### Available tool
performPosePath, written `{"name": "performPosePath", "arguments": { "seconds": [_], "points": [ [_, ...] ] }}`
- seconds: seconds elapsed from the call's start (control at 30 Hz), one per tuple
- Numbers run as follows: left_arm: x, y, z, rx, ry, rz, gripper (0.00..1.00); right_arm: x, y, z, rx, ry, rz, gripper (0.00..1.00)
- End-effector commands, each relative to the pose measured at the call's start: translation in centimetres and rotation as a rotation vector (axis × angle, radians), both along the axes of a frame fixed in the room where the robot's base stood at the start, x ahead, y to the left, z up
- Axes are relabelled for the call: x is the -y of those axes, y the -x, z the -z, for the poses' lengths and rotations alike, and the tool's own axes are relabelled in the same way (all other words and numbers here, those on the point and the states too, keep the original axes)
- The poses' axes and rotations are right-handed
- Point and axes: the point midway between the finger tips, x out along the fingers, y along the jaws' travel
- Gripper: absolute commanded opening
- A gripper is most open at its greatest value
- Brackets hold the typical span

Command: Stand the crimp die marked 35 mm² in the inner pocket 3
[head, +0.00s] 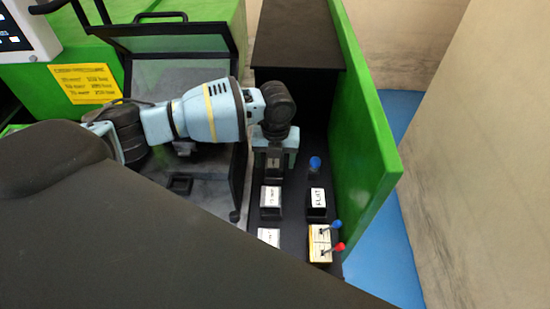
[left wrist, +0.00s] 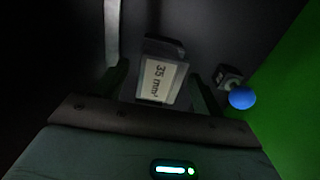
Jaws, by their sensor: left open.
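The crimp die marked 35 mm² (left wrist: 160,80) shows its white label between the two fingers of my left gripper in the left wrist view. My left gripper (head: 274,160) points down over the black shelf in the head view and is open, with a finger on either side of the die. I cannot tell whether the fingers touch it. In the head view the die is mostly hidden by the gripper. I cannot tell which place is inner pocket 3. My right gripper is not in view.
A blue knob (head: 315,163) stands close right of the gripper. Labelled blocks (head: 270,196) (head: 317,197) (head: 268,237) sit nearer on the shelf, beside a switch box (head: 320,243) with red and blue levers. A green wall (head: 365,150) bounds the right. A black square frame (head: 180,184) lies left.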

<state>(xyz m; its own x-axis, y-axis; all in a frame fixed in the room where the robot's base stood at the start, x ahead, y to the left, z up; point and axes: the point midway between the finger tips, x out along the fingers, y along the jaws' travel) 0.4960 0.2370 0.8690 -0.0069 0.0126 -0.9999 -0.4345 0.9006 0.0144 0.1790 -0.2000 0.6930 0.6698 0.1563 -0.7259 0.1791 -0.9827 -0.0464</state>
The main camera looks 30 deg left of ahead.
Motion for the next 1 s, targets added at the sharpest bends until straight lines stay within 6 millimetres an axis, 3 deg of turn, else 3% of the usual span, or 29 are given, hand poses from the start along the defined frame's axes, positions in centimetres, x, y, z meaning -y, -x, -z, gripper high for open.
{"name": "performPosePath", "arguments": {
  "seconds": [0.17,0.4,0.6,1.0],
  "points": [
    [0.0,-0.1,-1.3,0.003,0.002,-0.001,0.69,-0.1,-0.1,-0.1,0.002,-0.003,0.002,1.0],
    [0.1,-0.1,-5.2,0.005,0.002,0.0,0.69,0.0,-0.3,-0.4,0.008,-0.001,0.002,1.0],
    [0.1,-0.1,-7.4,0.004,0.001,0.0,0.69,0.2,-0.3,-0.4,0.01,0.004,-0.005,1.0],
    [0.1,-0.1,-7.9,0.001,0.0,0.0,0.69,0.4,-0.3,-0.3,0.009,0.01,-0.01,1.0]
  ]
}}
